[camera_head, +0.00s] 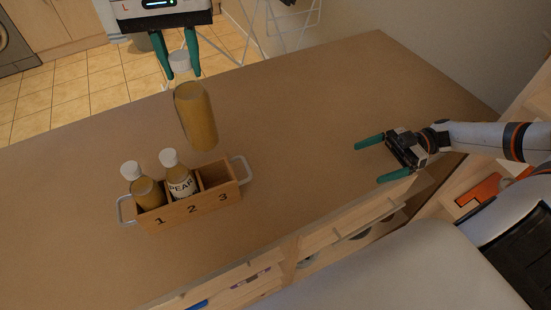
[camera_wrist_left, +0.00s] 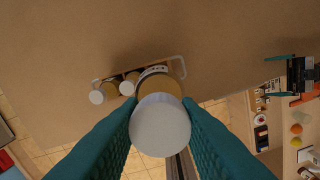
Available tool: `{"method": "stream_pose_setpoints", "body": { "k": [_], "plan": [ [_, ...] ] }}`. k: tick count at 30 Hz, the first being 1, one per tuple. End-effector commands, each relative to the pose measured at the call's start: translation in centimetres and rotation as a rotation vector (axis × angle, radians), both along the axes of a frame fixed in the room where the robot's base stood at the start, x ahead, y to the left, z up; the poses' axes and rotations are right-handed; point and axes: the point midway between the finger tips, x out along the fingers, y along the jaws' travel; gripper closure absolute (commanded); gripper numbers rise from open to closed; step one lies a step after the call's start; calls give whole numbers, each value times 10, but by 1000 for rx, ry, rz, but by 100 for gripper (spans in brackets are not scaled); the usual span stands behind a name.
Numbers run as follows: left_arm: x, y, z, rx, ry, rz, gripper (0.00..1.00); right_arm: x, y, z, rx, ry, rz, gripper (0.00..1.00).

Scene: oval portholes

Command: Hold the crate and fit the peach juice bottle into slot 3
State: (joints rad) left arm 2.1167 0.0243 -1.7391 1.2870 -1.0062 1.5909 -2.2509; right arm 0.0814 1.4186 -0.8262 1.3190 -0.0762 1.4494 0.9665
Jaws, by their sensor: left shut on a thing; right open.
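The wooden crate (camera_head: 190,211) stands on the table with slots marked 1, 2 and 3 and a metal handle at each end. A bottle (camera_head: 146,191) stands in slot 1 and a bottle labelled PEAR (camera_head: 179,180) in slot 2. Slot 3 looks empty. My left gripper (camera_head: 181,72) is shut on the white cap of the peach juice bottle (camera_head: 197,118), holding it slightly tilted above and behind the crate. The cap fills the middle of the left wrist view (camera_wrist_left: 160,125). My right gripper (camera_head: 370,161) is open and empty, right of the crate and apart from it.
The brown table (camera_head: 300,120) is clear between the crate and my right gripper. Shelves (camera_head: 330,237) with small items sit below its front edge. A white drying rack (camera_head: 270,30) stands on the tiled floor behind.

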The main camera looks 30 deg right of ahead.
Motion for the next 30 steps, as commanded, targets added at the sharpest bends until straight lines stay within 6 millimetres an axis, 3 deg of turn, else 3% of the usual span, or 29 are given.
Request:
{"method": "stream_pose_setpoints", "body": {
  "k": [1,6,12,18,25,30],
  "plan": [
    [0,0,0,-2,-2,0,100,21,19,-3,40,-37,-12,2],
    [0,0,1,-2,-2,0,100,64,92,-24,101,-81,40,2],
    [0,0,1,-2,-2,0,100,104,168,-24,134,-133,117,2],
    [0,0,1,-2,-2,0,100,121,204,-19,139,-161,160,2],
    [0,0,1,-2,-2,0,100,124,227,-19,140,-163,170,2],
    [0,0,1,-2,-2,0,100,125,258,-18,142,-165,170,2]
  ]
}}
